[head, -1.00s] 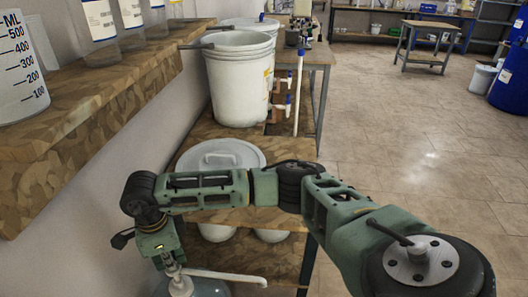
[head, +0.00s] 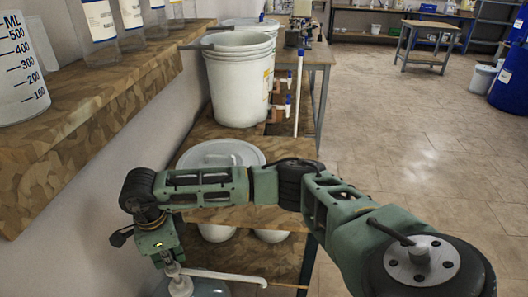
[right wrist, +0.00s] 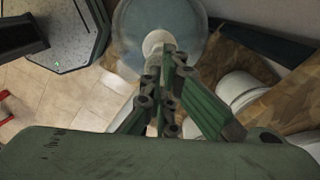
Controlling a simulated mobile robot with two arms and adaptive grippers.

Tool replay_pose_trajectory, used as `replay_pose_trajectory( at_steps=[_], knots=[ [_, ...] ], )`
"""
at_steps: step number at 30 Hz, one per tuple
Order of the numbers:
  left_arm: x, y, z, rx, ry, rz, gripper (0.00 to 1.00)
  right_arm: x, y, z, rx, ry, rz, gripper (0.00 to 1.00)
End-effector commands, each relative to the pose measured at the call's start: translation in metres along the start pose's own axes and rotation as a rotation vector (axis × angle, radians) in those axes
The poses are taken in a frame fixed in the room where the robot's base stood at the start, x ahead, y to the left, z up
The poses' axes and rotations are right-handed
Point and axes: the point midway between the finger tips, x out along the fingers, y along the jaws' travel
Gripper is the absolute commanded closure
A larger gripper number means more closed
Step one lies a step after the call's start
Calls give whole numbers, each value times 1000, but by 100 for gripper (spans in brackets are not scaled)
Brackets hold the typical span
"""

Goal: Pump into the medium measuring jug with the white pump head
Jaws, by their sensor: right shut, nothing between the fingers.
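The white pump head (head: 225,277) is at the bottom of the head view, its long spout pointing right. It sits on a translucent bluish container (head: 208,290), mostly cut off by the frame. My right gripper (head: 172,266) is shut and empty, pointing down right at the top of the pump. In the right wrist view its fingers (right wrist: 164,100) lie in front of the round white pump top (right wrist: 155,42) and the container (right wrist: 190,22). I cannot tell whether they touch. A measuring jug with an ML scale (head: 18,75) stands on the wooden shelf; its size class is unclear. My left gripper is not in view.
The wooden shelf (head: 95,125) with several labelled bottles (head: 100,22) runs along the left wall. A large white bucket (head: 238,85) and a lidded white pail (head: 218,155) stand behind my right arm.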

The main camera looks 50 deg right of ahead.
Motion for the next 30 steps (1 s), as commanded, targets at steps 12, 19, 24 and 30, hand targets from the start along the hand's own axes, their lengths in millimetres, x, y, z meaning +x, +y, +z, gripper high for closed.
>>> replay_pose_trajectory(
  at_steps=[12, 19, 24, 30],
  knots=[
    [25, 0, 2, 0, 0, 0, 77, 29, 0, 0, 0, 0, 1, 100],
    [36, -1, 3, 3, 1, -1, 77, 43, 0, 0, 0, 1, 1, 100],
    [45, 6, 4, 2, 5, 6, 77, 55, 0, -1, 1, 2, 2, 100],
    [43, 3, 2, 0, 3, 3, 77, 53, 1, -1, 1, 3, 3, 100]
  ],
)
